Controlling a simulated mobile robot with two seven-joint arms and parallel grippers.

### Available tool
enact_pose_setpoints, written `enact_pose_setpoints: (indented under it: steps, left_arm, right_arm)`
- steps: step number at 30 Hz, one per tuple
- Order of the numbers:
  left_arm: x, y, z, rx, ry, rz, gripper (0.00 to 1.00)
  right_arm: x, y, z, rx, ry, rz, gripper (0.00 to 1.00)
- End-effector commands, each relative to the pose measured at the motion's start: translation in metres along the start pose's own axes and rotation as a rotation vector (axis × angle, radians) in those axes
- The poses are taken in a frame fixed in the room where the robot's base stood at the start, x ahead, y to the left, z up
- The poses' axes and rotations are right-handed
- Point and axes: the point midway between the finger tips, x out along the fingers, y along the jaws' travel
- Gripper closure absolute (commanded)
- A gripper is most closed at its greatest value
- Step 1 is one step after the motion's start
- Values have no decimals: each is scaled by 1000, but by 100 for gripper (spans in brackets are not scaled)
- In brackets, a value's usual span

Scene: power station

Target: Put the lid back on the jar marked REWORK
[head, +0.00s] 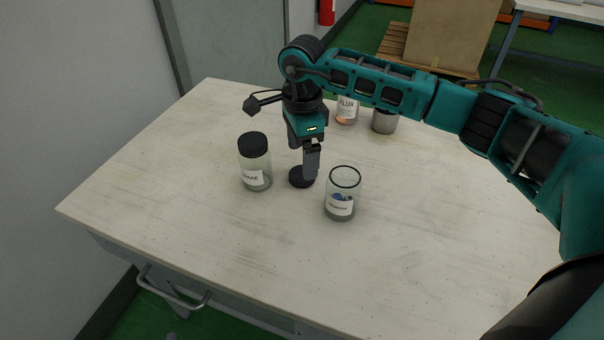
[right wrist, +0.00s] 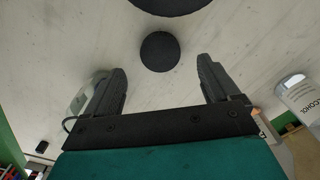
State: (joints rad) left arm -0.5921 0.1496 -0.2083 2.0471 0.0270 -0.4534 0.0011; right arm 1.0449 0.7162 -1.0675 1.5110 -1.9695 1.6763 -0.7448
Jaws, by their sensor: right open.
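A round black lid (head: 301,178) lies flat on the table. It also shows in the right wrist view (right wrist: 160,52), in line with the gap between my fingers. An open glass jar (head: 341,208) with small blue pieces inside stands just right of the lid; its label is too small to read. My right gripper (head: 311,174) points down at the lid, its fingers spread and empty; in the right wrist view (right wrist: 162,72) the lid lies beyond the fingertips. I cannot tell whether they touch it. My left gripper is out of view.
A black-lidded jar (head: 256,170), label partly readable as "ARE", stands close left of the lid. A jar marked FLUX (head: 347,112) and a grey can (head: 385,121) stand behind. The table's (head: 150,180) left side and front are clear.

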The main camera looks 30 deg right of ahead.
Motion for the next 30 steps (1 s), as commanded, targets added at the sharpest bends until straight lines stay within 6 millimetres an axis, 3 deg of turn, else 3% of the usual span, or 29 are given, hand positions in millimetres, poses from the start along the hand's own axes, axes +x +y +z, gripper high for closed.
enact_pose_setpoints:
  steps: [9, 20, 30]
  left_arm:
    - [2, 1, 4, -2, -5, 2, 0]
    - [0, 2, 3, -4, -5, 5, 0]
    - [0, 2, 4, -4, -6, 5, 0]
  right_arm:
    - [45, 0, 0, 0, 0, 2, 11]
    - [47, 0, 0, 0, 0, 0, 12]
    - [46, 0, 0, 0, 0, 0, 45]
